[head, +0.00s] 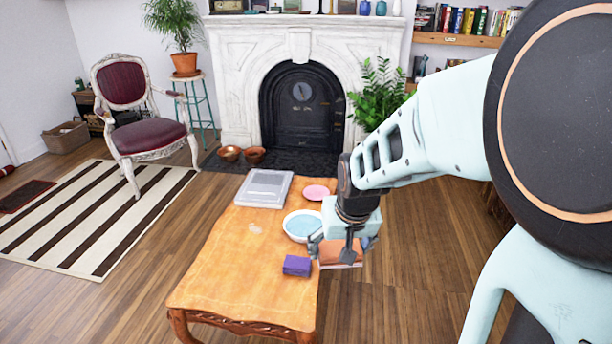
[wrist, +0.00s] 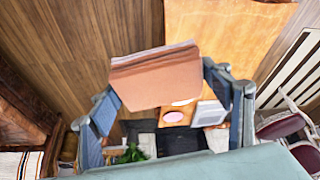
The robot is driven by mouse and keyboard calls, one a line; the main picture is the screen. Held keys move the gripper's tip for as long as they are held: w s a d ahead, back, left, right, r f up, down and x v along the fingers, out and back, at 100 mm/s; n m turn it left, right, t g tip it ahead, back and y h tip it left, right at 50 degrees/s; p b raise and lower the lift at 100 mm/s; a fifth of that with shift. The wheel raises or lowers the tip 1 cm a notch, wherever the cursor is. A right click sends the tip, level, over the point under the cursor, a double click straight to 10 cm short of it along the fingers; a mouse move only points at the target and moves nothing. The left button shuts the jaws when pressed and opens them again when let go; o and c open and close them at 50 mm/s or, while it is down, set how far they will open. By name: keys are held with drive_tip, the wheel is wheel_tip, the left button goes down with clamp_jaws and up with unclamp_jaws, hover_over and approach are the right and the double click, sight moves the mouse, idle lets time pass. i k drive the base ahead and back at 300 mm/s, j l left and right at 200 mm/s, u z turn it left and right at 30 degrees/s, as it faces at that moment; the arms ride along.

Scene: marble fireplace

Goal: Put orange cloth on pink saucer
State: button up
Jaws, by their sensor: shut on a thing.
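The orange cloth (head: 340,252) is a folded, flat bundle at the table's right edge in the head view. My gripper (head: 342,243) is shut on it, with a finger on either side. In the wrist view the cloth (wrist: 156,80) fills the space between the fingers of my gripper (wrist: 160,88), with floor and table behind it. It looks raised, but its height is unclear. The pink saucer (head: 316,192) lies at the far right of the table, beyond the cloth, and looks empty. The saucer also shows below the cloth in the wrist view (wrist: 173,117).
On the wooden table (head: 215,270) are a white bowl with blue inside (head: 300,226), just left of my gripper, a purple block (head: 297,265) nearer, and a grey flat case (head: 264,188) at the far left. The near left of the table is clear.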

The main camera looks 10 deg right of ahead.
sight(316, 193)
drive_tip(key=l, duration=0.65)
drive_tip(key=i+l+u, duration=0.1)
drive_tip(key=l, duration=0.25)
drive_tip(key=i+l, duration=0.2)
drive_tip(key=l, duration=0.15)
drive_tip(key=i+l, duration=0.2)
drive_tip(key=i+l+u, duration=0.15)
drive_tip(key=l, duration=0.25)
drive_tip(key=i+l+u, duration=0.1)
drive_tip(key=i+l, duration=0.6)
drive_tip(key=i, duration=0.3)
drive_tip(key=i+l+u, duration=0.1)
drive_tip(key=i, duration=0.4)
drive_tip(key=i+j, duration=0.15)
drive_tip(key=i, duration=0.45)
